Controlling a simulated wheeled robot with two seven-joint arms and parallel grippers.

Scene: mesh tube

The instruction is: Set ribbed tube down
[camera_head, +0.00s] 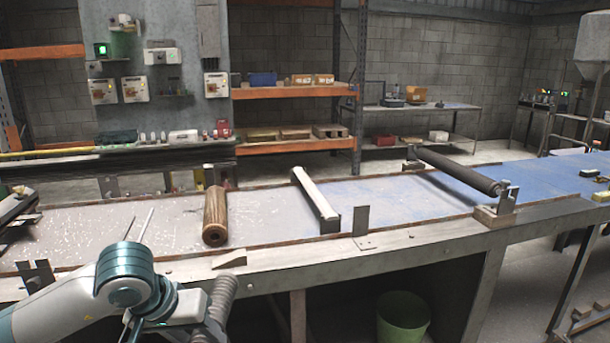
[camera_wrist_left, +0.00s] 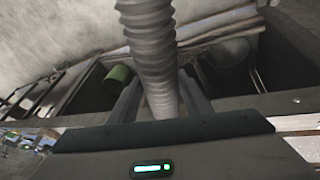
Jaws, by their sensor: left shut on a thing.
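The ribbed tube (camera_wrist_left: 150,40) is grey with raised rings and runs up through the middle of the left wrist view. My left gripper (camera_wrist_left: 163,95) is shut on it, with a finger on each side of the tube. In the head view, part of the ribbed tube (camera_head: 222,298) shows at the bottom beside my left arm, in front of the bench's front edge. The left gripper's fingers are hidden in the head view. My right gripper is in neither view.
On the long bench (camera_head: 270,218) lie a brown roll (camera_head: 215,212), a pale bar (camera_head: 315,195) and a dark roller (camera_head: 455,172) on supports. Upright metal brackets (camera_head: 361,222) stand along its front edge. A green bin (camera_head: 402,318) is below. Bare surface shows between the items.

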